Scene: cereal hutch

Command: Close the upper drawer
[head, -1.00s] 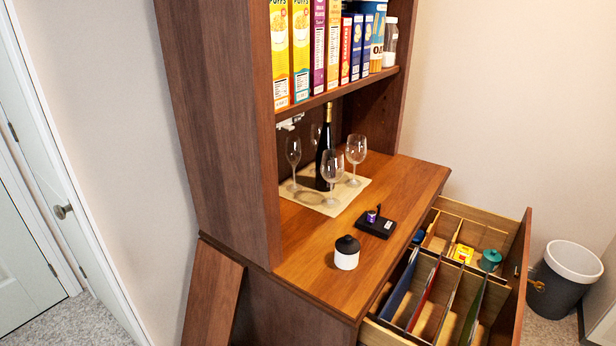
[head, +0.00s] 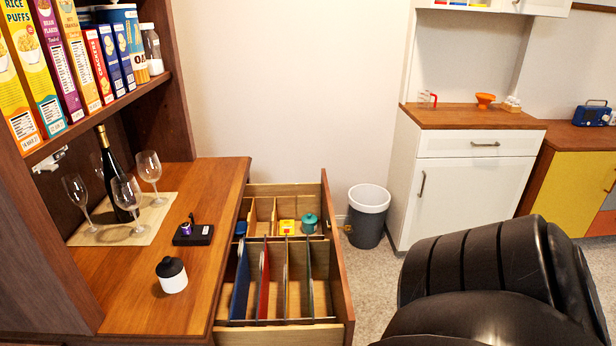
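The upper drawer (head: 340,262) of the wooden hutch is pulled out to the right from under the hutch's counter (head: 205,290). Its back section has small compartments with a yellow box (head: 287,227) and a teal lidded pot (head: 309,223). Its front section has upright dividers, with blue and red flat items between some of them. The drawer's front panel is seen nearly edge-on, so its handle is not clearly visible. Neither of my grippers is in view.
On the counter are a black-lidded white jar (head: 172,275), a black tray (head: 193,235) with a purple item, wine glasses and a bottle (head: 118,175). A grey bin (head: 368,215) stands beyond the drawer. A white cabinet (head: 462,180) is at right. Carpet shows between them. My own black body part fills the lower right.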

